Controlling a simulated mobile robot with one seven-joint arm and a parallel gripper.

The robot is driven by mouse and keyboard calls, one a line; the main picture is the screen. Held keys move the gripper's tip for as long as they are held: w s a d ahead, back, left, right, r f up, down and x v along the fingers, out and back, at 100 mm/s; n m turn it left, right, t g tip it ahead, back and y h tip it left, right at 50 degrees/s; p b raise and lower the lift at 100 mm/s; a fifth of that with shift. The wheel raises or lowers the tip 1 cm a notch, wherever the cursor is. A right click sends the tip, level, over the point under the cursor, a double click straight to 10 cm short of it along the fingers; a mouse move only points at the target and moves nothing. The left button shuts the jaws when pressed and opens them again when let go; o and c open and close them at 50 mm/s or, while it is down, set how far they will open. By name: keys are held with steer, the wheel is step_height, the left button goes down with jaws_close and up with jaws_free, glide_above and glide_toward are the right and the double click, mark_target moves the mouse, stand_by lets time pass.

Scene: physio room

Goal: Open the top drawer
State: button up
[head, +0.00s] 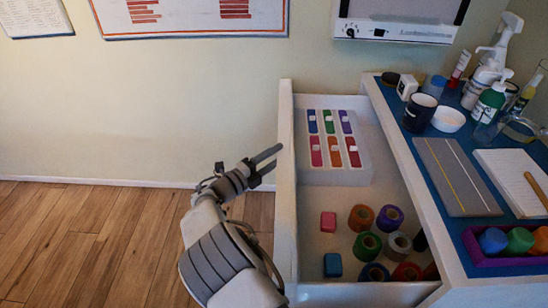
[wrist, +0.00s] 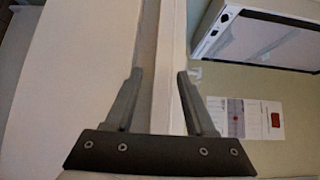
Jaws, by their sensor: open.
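The top drawer (head: 345,208) of the white cabinet is pulled well out, showing its contents. Its tall white front panel (head: 287,190) is at the left end of the drawer. My gripper (head: 272,161) is just left of the panel's outer face, near its upper part, with its fingers apart and nothing seen held. In the wrist view my two fingers (wrist: 160,85) are spread, with a pale upright edge showing between them. The drawer's handle is not clearly visible, and I cannot tell whether a finger touches the panel.
The drawer holds a grey tray (head: 335,175) of coloured packets and several tape rolls (head: 366,245). The blue-topped counter (head: 400,142) on the right carries bottles, a dark mug (head: 419,113), a clipboard (head: 515,180) and a purple tray (head: 500,260). Wooden floor (head: 90,235) lies clear on the left.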

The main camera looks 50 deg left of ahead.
steer(key=s+p, duration=0.2)
steer(key=s, duration=0.5)
steer(key=shift+s+d, duration=0.25)
steer(key=shift+d, duration=0.15)
